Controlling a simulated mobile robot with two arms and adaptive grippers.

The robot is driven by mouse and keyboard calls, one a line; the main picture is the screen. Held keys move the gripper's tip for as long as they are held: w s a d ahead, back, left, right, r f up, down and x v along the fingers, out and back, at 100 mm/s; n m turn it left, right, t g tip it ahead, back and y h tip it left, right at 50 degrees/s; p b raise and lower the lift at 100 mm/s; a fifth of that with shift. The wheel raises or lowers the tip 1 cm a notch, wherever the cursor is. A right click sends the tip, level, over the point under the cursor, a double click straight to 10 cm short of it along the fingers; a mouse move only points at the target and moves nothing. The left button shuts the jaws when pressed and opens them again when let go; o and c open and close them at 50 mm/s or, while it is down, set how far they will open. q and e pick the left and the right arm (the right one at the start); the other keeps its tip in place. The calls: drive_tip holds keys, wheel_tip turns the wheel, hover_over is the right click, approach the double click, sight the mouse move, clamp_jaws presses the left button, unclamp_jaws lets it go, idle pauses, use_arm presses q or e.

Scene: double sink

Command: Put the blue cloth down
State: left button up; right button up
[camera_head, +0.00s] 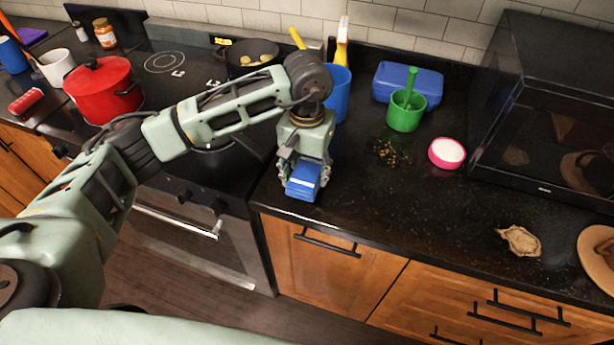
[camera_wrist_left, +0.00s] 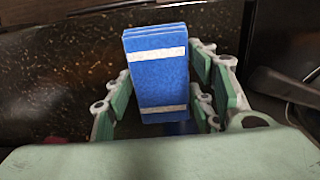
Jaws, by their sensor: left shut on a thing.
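The blue cloth (camera_head: 303,181) is a folded blue block with white stripes. My left gripper (camera_head: 302,172) is shut on it near the front edge of the black counter (camera_head: 370,213), just right of the stove. In the left wrist view the cloth (camera_wrist_left: 160,75) stands between the fingers of my left gripper (camera_wrist_left: 160,100), with the dark speckled counter (camera_wrist_left: 60,75) behind it. I cannot tell whether the cloth touches the counter. My right gripper is in neither view.
A blue cup (camera_head: 338,90) stands behind the gripper. A green mortar (camera_head: 405,114), crumbs (camera_head: 389,152) and a pink-rimmed bowl (camera_head: 447,153) are to the right, before a microwave (camera_head: 545,130). A red pot (camera_head: 103,88) is on the left. Counter right of the cloth is clear.

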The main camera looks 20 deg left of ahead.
sight(307, 181)
use_arm(q)
wheel_tip(307, 181, down, 4)
drive_tip(key=shift+r+p, duration=0.2)
drive_tip(key=shift+p, duration=0.45)
drive_tip(key=shift+f+b, duration=0.2)
drive_tip(key=shift+b, duration=0.1)
drive_tip(key=o, duration=1)
drive_tip(key=shift+o, duration=0.2)
drive_tip(key=shift+r, duration=0.1)
drive_tip(key=shift+r+p, duration=0.25)
drive_tip(key=shift+p, duration=0.15)
wheel_tip(307, 181, up, 11)
drive_tip(key=b, duration=0.4)
drive_tip(key=shift+f, duration=0.2)
drive_tip(key=shift+r, duration=0.6)
drive_tip(key=shift+s+f, duration=0.1)
drive_tip(key=shift+s, duration=0.05)
